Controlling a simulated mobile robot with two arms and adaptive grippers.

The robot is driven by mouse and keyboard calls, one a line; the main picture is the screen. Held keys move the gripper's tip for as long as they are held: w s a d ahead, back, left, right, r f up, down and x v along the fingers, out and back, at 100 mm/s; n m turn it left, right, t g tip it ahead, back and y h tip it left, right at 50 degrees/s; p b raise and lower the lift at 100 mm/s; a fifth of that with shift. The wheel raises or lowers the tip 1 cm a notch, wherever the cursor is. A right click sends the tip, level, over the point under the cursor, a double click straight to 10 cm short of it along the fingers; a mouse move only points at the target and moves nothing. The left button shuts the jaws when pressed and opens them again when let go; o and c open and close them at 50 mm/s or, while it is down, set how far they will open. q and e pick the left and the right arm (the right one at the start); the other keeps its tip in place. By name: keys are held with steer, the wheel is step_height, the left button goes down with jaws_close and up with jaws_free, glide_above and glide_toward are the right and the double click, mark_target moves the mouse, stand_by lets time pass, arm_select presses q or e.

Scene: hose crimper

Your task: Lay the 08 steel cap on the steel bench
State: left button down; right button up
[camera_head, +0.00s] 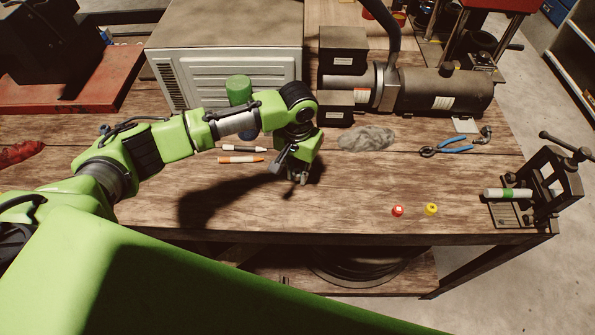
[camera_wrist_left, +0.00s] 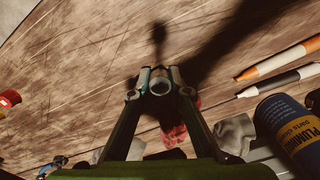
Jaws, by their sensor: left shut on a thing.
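My left gripper (camera_head: 298,178) hangs over the middle of the wooden bench top (camera_head: 340,205). In the left wrist view its fingertips (camera_wrist_left: 160,86) are shut on a small grey metal ring-shaped piece, which looks like the steel cap (camera_wrist_left: 160,88); I cannot read a size mark on it. It is held above the wood, and its shadow falls on the bench. In the head view the cap is too small to tell apart from the fingers. The bench surface in view is wood; I cannot make out a steel bench top. My right gripper is not in view.
A red cap (camera_head: 397,210) and a yellow cap (camera_head: 431,208) lie near the front edge. Two markers (camera_head: 241,159), a grey rag (camera_head: 367,139), blue pliers (camera_head: 447,149) and a vise-like clamp (camera_head: 549,185) are around. The wood between gripper and red cap is clear.

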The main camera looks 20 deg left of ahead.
arm_select(q)
steer(key=shift+f, duration=0.45)
stand_by(0.3)
steer(key=c, duration=1.8)
jaws_free()
